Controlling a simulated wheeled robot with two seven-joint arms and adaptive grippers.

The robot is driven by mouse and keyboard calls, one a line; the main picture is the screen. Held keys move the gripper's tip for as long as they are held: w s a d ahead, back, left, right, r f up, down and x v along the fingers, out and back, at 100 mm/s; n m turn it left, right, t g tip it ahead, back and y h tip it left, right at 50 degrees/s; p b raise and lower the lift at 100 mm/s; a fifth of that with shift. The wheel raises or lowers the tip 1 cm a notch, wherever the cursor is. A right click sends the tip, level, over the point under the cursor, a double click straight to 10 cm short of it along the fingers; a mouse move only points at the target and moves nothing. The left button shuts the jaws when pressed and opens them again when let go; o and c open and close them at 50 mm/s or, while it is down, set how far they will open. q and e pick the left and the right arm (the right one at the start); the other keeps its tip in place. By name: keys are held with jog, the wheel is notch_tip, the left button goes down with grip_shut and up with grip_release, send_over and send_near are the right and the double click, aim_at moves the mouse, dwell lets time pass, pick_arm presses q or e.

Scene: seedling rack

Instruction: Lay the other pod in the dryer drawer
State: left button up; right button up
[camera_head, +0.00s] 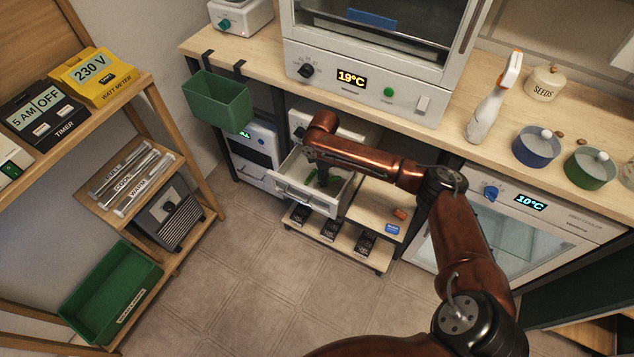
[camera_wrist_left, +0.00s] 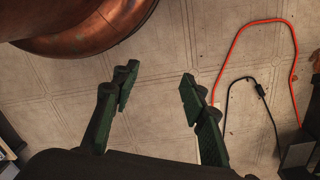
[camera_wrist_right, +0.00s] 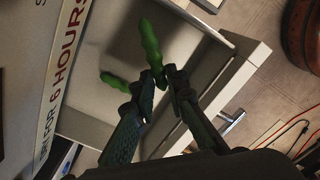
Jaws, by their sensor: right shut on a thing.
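The dryer drawer (camera_head: 335,209) is pulled out below the counter, and its pale floor and wall show in the right wrist view (camera_wrist_right: 238,85). My right gripper (camera_wrist_right: 166,78) is shut on a green pod (camera_wrist_right: 149,38), whose bumpy end sticks out past the fingertips. In the head view my right gripper (camera_head: 322,172) reaches down into the drawer. A second green pod (camera_wrist_right: 113,81) lies in the drawer beside the held one, partly hidden by a finger. Whether the held pod touches the drawer floor I cannot tell. My left gripper (camera_wrist_left: 156,90) is open and empty above the tiled floor.
A green bin (camera_head: 218,103) hangs on the counter's edge, left of the drawer. A low shelf (camera_head: 375,206) with small packets stands right of and below the drawer. A red cable (camera_wrist_left: 240,35) lies on the floor under my left gripper. The floor tiles in front are clear.

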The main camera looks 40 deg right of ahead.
jog(key=shift+w+d+f+b, duration=0.15)
jog(key=shift+w+f+b, duration=0.3)
jog(key=shift+w+f, duration=0.3)
jog(key=shift+f, duration=0.35)
notch_tip(320, 180, down, 3)
jog(key=shift+w+d+b, duration=0.1)
jog(key=shift+b, duration=0.75)
pick_arm(q)
jog(key=shift+t+h, duration=0.3)
jog(key=shift+t, duration=0.4)
jog(key=w+d+r, duration=0.2)
jog(key=shift+w+d, duration=0.25)
jog(key=shift+w, duration=0.1)
pick_arm(e)
jog(key=o, duration=0.8)
jog(key=shift+f, duration=0.1)
